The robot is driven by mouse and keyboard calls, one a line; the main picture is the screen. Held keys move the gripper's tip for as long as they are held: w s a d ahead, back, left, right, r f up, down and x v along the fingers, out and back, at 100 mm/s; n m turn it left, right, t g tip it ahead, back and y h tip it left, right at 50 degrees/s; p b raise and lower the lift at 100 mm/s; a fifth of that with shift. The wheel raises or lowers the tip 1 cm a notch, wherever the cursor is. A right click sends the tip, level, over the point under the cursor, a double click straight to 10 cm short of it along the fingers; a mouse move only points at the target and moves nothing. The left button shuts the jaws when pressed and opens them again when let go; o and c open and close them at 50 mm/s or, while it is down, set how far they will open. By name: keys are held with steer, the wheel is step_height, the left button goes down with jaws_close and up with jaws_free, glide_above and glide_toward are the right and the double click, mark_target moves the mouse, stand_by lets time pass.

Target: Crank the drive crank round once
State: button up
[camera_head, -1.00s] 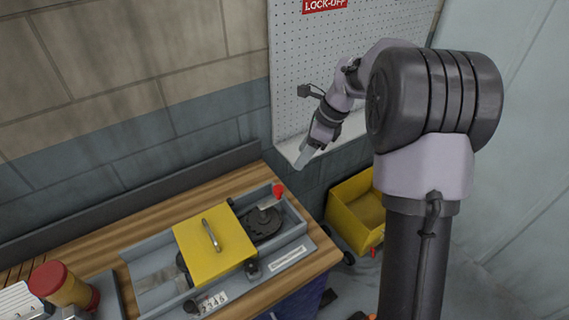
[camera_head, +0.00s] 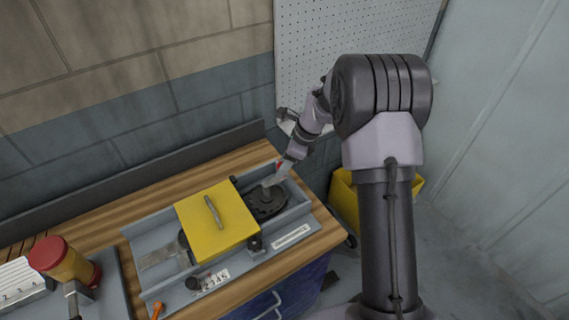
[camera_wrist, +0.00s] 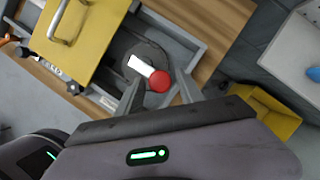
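The drive crank has a red knob (camera_wrist: 160,81) on a pale crank arm (camera_wrist: 140,65), above a dark round gear wheel (camera_head: 266,203) at the right end of the grey tray. I cannot tell how far above the knob the fingertips are.
A yellow cover (camera_head: 216,222) with a handle sits on the tray (camera_head: 150,233), left of the wheel. A yellow bin (camera_head: 345,205) is right of the bench. A pegboard (camera_head: 330,45) hangs behind.

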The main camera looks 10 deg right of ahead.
jaws_close()
stand_by(1.2)
